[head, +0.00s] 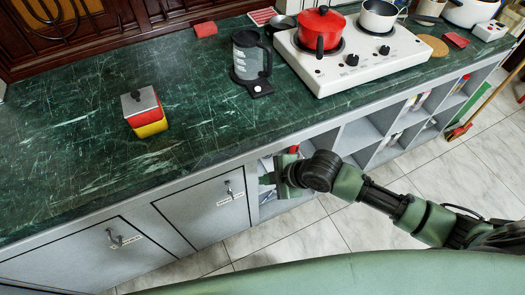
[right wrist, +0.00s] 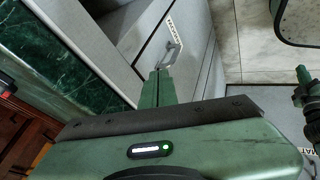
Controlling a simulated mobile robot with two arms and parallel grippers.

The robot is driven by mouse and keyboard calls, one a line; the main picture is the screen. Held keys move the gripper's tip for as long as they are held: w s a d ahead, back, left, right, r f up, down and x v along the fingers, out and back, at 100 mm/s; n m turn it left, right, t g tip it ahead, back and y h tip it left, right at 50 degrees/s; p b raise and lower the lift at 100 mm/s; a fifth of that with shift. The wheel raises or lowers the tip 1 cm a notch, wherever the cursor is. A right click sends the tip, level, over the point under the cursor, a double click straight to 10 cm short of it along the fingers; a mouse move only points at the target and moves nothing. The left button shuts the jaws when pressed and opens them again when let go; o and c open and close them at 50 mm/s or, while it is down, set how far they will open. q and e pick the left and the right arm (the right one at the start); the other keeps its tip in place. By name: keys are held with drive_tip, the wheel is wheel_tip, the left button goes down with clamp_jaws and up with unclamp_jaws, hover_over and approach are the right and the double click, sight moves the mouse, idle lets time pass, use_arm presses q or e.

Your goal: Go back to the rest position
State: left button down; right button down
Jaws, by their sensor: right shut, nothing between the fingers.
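My right arm comes in from the right in the head view. Its gripper (head: 270,182) is in front of the cabinet, below the green counter (head: 190,80). In the right wrist view the gripper (right wrist: 157,75) has its fingers together and holds nothing. A cabinet door handle (right wrist: 173,50) shows just past the fingertips in that view; I cannot tell if they touch. My left gripper does not show.
A red and yellow box (head: 145,112) and a dark kettle (head: 250,62) stand on the counter. A white stove (head: 350,55) carries a red pot (head: 321,28) and a white pot (head: 378,15). Open shelves (head: 362,135) lie below. The tiled floor (head: 290,238) is clear.

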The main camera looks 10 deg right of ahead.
drive_tip(key=w+d+f+m+h, duration=0.1)
drive_tip(key=d+f+m, duration=0.25)
drive_tip(key=f, duration=0.35)
drive_tip(key=d+f+m+h, duration=0.1)
drive_tip(key=d+f+m, duration=0.2)
drive_tip(key=d+f, duration=0.35)
drive_tip(key=s+d+f+m+h, duration=0.1)
drive_tip(key=s+f+m, duration=0.15)
drive_tip(key=f, duration=0.35)
drive_tip(key=s+d+f+m+h, duration=0.1)
drive_tip(key=s+d+f, duration=0.1)
drive_tip(key=s+f, duration=0.3)
drive_tip(key=s+f+m+g, duration=0.1)
drive_tip(key=s+f, duration=0.3)
drive_tip(key=s, duration=0.5)
drive_tip(key=s+f+m+g+h, duration=0.1)
drive_tip(key=s+f+m, duration=0.2)
drive_tip(key=s, duration=0.7)
drive_tip(key=s+d+f+m+g, duration=0.1)
drive_tip(key=s+f+m+g, duration=0.1)
drive_tip(key=s+f, duration=0.5)
drive_tip(key=s, duration=0.3)
drive_tip(key=shift+s+f, duration=0.2)
drive_tip(key=shift+d, duration=0.1)
